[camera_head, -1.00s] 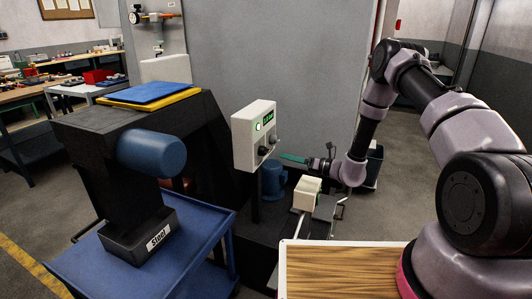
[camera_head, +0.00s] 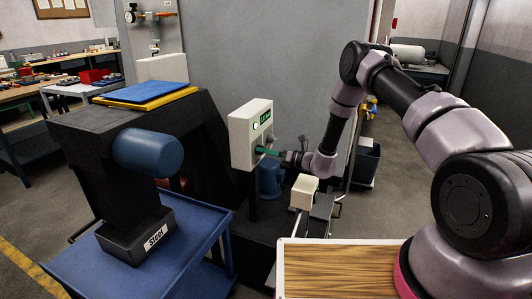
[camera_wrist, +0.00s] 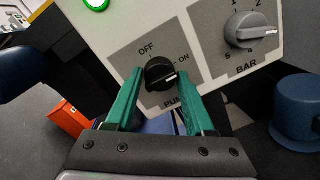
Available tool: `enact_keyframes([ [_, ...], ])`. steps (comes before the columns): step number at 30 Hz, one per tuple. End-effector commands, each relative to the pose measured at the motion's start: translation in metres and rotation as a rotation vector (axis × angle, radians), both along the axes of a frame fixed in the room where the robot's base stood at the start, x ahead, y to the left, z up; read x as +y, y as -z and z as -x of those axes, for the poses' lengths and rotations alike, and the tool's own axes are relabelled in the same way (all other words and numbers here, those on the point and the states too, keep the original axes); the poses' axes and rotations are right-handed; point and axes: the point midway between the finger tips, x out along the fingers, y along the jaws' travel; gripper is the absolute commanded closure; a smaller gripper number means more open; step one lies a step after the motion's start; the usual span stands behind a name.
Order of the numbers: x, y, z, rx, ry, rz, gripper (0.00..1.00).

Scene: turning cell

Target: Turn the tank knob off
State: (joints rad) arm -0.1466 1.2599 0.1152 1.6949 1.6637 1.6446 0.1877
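The white control box (camera_head: 241,140) stands on a post in the head view. Its panel fills the top of the wrist view. A black knob (camera_wrist: 160,74) sits between the printed words OFF and ON, with lettering below it that reads "PU" before it is hidden. Its white mark points right, toward ON. A larger grey knob (camera_wrist: 250,31), labelled BAR with numbers, is to its right. My gripper (camera_wrist: 160,78) has green fingers, one on each side of the black knob with small gaps visible. The gripper (camera_head: 265,151) also shows at the box in the head view.
A blue cart (camera_head: 135,270) with a block labelled Steel is at left. An orange object (camera_wrist: 70,117) lies below in the wrist view.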

Motion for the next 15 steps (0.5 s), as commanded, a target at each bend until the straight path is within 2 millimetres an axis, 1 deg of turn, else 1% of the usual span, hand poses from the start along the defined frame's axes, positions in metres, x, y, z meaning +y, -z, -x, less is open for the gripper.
enact_keyframes([
  [1, -0.0001, -0.0001, 0.0000, 0.000, 0.000, 0.000, 0.70],
  [2, -0.0001, -0.0001, 0.0001, 0.000, 0.000, 0.000, 0.81],
  [3, -0.0001, -0.0001, 0.0001, 0.000, 0.000, 0.000, 0.97],
  [4, -0.0001, -0.0001, 0.0001, 0.000, 0.000, 0.000, 1.00],
  [11, 0.0000, 0.0000, 0.0002, -0.018, 0.000, 0.007, 1.00],
  [15, -0.0003, 0.0004, 0.0003, -0.063, 0.000, 0.023, 1.00],
])
